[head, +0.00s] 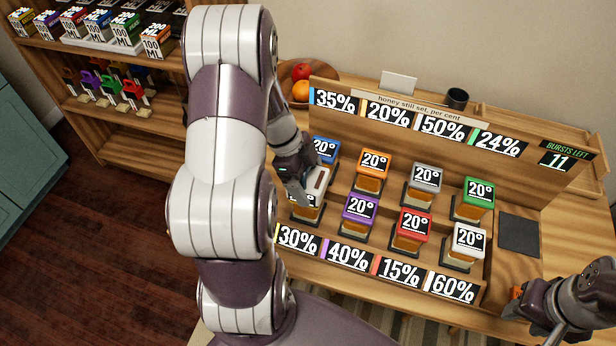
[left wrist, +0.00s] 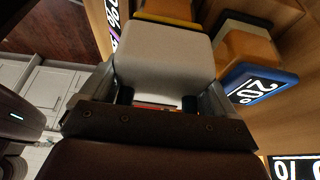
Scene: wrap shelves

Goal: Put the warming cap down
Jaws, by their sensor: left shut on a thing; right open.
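The warming cap (head: 317,181) is a pale block with a dark reddish strip on top. My left gripper (head: 307,190) is shut on it, above the front-left jar (head: 306,211) of the rack. The gripper hides much of that jar, and I cannot tell if the cap touches it. In the left wrist view the cap (left wrist: 165,60) fills the space between the fingers, with a yellow edge past it. My right gripper (head: 513,303) is open at the lower right, away from the jars.
Jars with coloured 20° lids stand in two rows, including a blue one (head: 325,148) close behind the cap. A dark square pad (head: 518,233) lies bare at the right. A fruit bowl (head: 312,74) and dark cup (head: 456,98) stand behind. Shelves (head: 120,105) hold boxes at left.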

